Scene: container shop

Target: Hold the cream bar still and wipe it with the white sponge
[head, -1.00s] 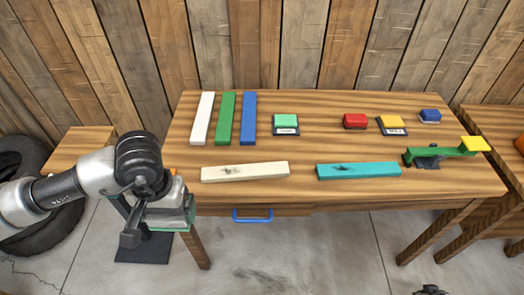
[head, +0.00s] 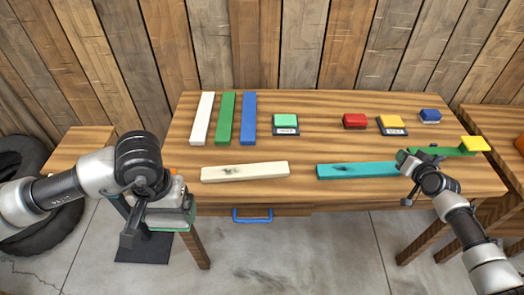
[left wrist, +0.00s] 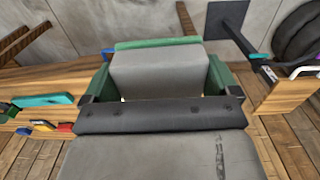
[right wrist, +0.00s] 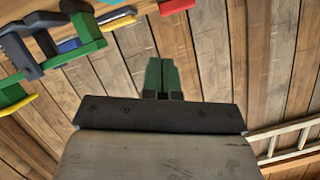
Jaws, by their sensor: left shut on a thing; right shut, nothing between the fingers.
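The cream bar (head: 245,172) lies flat along the table's front edge, with a dark smudge on its left half. My left gripper (head: 178,212) is off the table's front left corner, left of and apart from the bar. It is shut on a pale grey-white block (left wrist: 155,75) with a green layer, which looks like the white sponge. My right gripper (head: 405,158) is near the teal bar's right end, well right of the cream bar. Its green fingers (right wrist: 161,78) are together and empty in the right wrist view. Its fingertips are hard to make out in the head view.
A smudged teal bar (head: 357,170) lies right of the cream one. Several coloured blocks (head: 286,121) sit at the back. A green beam (head: 452,150) is beside my right gripper. A blue handle (head: 253,215) sticks out below the front edge.

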